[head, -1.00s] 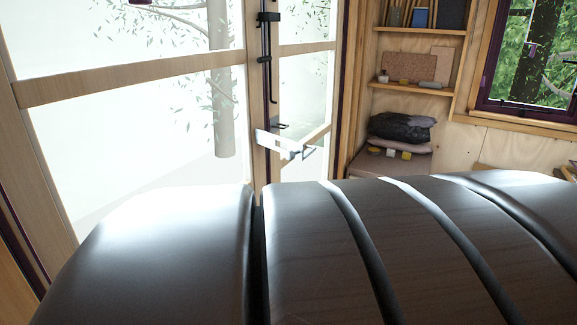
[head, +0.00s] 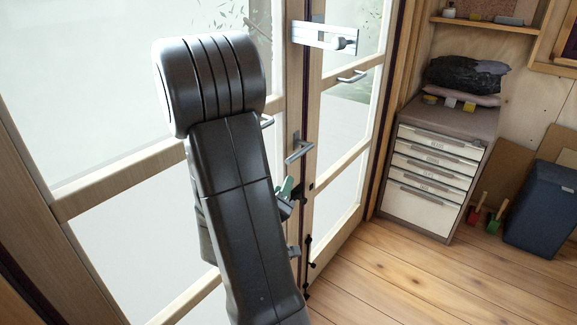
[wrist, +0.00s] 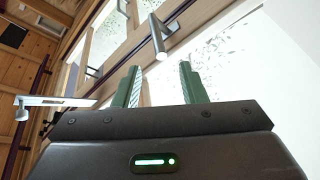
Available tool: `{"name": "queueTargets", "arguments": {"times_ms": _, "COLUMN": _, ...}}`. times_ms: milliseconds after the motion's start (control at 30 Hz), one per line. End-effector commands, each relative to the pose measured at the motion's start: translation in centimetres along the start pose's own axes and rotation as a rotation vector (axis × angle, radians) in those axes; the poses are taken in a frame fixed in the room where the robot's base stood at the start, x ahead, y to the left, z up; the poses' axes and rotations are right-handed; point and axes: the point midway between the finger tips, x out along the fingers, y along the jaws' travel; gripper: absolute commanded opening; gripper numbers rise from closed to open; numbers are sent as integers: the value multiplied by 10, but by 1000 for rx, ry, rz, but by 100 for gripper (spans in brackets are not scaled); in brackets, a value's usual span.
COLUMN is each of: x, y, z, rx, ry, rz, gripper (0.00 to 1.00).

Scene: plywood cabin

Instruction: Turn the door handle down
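The door handle (head: 299,150) is a silver lever on the wooden edge of the glazed door, roughly level, in the middle of the head view. My gripper (head: 286,192) has green fingers and shows just below the handle, partly hidden behind my dark arm. In the wrist view my gripper (wrist: 160,70) is open, its two green fingers spread apart with nothing between them. The silver handle (wrist: 158,38) shows beyond the fingertips, lined up with the gap between them. I see no clear contact.
A silver latch bar (head: 325,38) sits higher on the door. Another handle (head: 352,77) is on the right panel. A drawer cabinet (head: 432,170) with a dark bag on top and a blue bin (head: 540,210) stand right.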

Motion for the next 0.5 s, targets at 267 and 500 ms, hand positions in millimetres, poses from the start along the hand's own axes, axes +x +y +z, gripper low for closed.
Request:
{"name": "queueTargets", "arguments": {"times_ms": 267, "x": -7, "y": -7, "z": 6, "rx": -106, "ry": 8, "rz": 106, "gripper": 38}}
{"name": "queueTargets", "arguments": {"times_ms": 500, "x": 22, "y": -1, "z": 5, "rx": -104, "ry": 6, "rz": 111, "gripper": 38}}
